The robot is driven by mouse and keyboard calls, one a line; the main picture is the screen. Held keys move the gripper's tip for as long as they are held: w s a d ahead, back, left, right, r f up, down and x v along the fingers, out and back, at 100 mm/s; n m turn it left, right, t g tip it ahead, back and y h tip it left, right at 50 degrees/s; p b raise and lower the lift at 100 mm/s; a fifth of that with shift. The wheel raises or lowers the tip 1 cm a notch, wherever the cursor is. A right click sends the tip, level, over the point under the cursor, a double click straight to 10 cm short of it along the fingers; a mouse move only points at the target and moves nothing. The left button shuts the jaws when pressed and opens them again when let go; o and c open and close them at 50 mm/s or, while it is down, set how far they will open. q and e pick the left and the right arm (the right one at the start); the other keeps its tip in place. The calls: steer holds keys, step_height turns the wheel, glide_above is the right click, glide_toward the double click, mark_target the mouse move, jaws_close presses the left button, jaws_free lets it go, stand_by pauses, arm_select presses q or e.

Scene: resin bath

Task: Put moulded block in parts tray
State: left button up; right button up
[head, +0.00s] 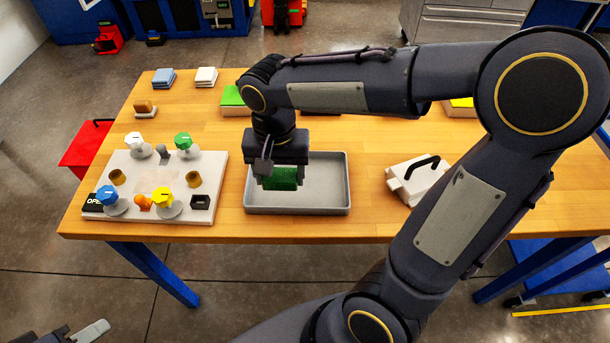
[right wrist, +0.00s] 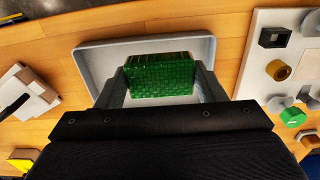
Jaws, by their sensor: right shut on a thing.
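The green moulded block (head: 283,178) is held between the fingers of my right gripper (head: 280,172). It is over the grey parts tray (head: 335,208), inside its outline in the head view; I cannot tell how far above the tray floor it is. In the right wrist view the block (right wrist: 160,78) has a grid-patterned face and sits between both fingers, with the tray rim (right wrist: 145,43) around it. The tray looks otherwise empty. Part of my left gripper (head: 92,331) shows at the bottom left, away from the table.
A pale panel (head: 160,213) with coloured knobs stands left of the tray. A white block with a black handle (head: 418,180) is to its right. Folded cloths (head: 206,76) and a brush (head: 145,108) lie further back. Bare wood shows around the tray.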

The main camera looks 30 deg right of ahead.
steer(key=w+d+f, duration=0.1)
steer(key=d+f, duration=0.1)
steer(key=w+d+f, duration=0.1)
steer(key=d+f, duration=0.1)
steer(key=w+d+f, duration=0.2)
steer(key=shift+f, duration=0.15)
steer(key=f, duration=0.3)
steer(key=shift+w+d+f, duration=0.15)
steer(key=shift+d, duration=0.1)
steer(key=shift+f, duration=0.3)
steer(key=shift+f, duration=0.1)
steer(key=o, duration=1)
